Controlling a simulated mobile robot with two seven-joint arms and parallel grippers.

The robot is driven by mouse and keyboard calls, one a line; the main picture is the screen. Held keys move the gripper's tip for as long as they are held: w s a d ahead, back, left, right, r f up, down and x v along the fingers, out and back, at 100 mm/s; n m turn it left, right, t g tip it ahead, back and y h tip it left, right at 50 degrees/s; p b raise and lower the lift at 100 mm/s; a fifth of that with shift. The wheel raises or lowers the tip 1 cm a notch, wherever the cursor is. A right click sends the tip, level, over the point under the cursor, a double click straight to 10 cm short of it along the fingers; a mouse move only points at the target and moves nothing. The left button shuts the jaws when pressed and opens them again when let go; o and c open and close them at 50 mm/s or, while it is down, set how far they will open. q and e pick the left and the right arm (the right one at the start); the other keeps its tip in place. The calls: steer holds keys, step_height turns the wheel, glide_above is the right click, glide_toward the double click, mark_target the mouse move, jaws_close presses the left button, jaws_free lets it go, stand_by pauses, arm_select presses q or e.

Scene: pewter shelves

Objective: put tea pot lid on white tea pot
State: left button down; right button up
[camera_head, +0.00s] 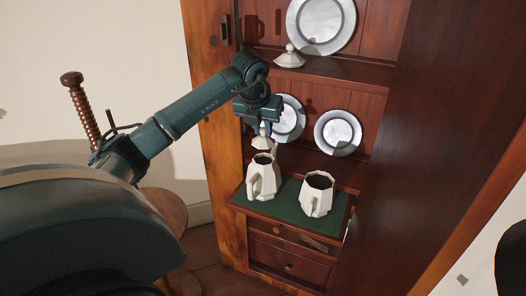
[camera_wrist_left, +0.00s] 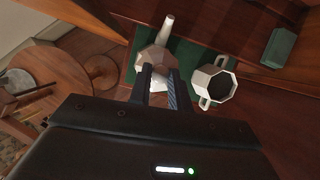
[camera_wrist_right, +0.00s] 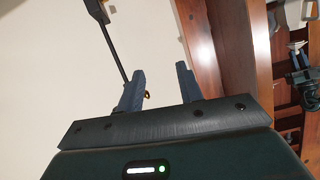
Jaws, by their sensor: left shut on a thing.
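The white faceted tea pot (camera_head: 264,180) stands upright on the cabinet's green pull-out surface. Its spout also shows in the left wrist view (camera_wrist_left: 167,30). A white lid (camera_head: 262,142) hangs above the pot's dark opening, apart from it. My left gripper (camera_head: 262,127) points down and is shut on this lid by its top; in the left wrist view its fingers (camera_wrist_left: 159,86) cover part of the pot. A second white lid (camera_head: 289,57) rests on the upper shelf. My right gripper (camera_wrist_right: 161,84) is open and empty, facing a pale wall.
An open white pot with a handle (camera_head: 317,194) stands close to the right of the tea pot. Patterned plates (camera_head: 338,132) lean against the cabinet back. The cabinet's side panel (camera_head: 430,130) rises at right. A round wooden table (camera_wrist_left: 58,78) is outside the cabinet.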

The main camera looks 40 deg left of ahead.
mark_target(262, 140)
arm_select(q)
steer(key=shift+f, duration=2.75)
arm_select(e)
steer(key=shift+d+r, duration=0.1)
steer(key=shift+r, duration=0.05)
arm_select(q)
steer(key=c, duration=1.3)
jaws_free()
steer(key=v, duration=1.2)
steer(key=shift+p, duration=0.35)
arm_select(e)
steer(key=shift+w, duration=0.2)
steer(key=shift+s+a+f, duration=0.1)
steer(key=shift+a+f, duration=0.1)
